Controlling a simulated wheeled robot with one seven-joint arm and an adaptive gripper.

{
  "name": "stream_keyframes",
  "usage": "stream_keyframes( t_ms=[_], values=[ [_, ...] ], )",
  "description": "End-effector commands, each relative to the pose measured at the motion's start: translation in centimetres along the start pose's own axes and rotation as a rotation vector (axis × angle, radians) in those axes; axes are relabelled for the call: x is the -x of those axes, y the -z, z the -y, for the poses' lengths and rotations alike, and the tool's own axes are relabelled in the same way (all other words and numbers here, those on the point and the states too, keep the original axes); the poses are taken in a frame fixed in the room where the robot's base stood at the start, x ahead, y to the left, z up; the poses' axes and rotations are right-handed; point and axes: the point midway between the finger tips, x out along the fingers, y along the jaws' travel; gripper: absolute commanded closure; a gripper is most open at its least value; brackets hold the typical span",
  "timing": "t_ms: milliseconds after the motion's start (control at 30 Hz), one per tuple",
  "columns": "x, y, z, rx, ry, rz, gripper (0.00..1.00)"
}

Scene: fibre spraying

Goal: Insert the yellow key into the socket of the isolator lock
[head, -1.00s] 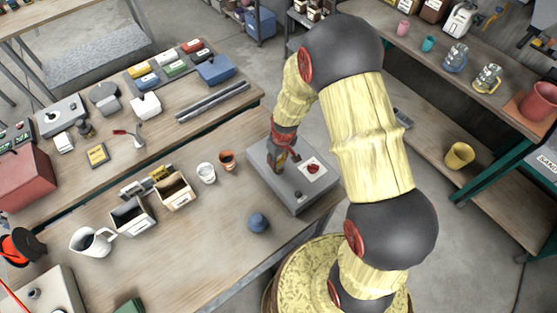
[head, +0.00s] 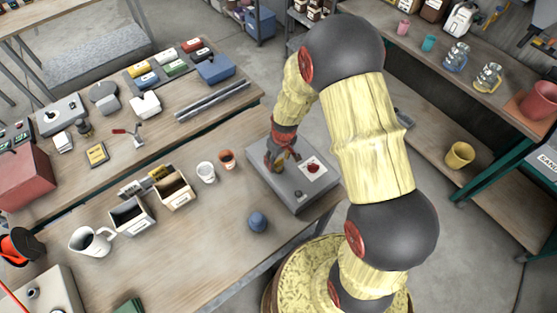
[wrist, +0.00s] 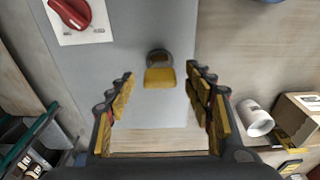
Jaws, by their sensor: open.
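The isolator lock looks to be the grey box (head: 290,196) at the table's right end, with a red handle (head: 313,168) on a white plate. In the wrist view the red handle (wrist: 72,12) is at top left. A yellow key (wrist: 159,78) is at the middle of the wrist view, against a round dark grey piece (wrist: 158,57) on the grey surface. I cannot tell how deep it sits in it. My gripper (wrist: 160,98) is open, its yellow-padded fingers apart on either side of the key, not visibly touching it. In the head view my gripper (head: 274,161) is low over the box; the key is hidden there.
A white cup (head: 206,172), a brown pot (head: 227,159) and two open bins (head: 133,217) stand left of the box.

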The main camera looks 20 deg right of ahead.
Motion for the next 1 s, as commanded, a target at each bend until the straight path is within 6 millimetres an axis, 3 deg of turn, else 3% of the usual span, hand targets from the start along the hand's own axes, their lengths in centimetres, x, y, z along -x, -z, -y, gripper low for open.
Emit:
stream_keyframes(
  t_ms=[600,1000],
  values=[
    [10.5,0.1,-0.1,0.000,-0.001,-0.003,0.48],
    [11.7,0.0,0.0,-0.001,0.000,-0.001,0.48]
  ],
)
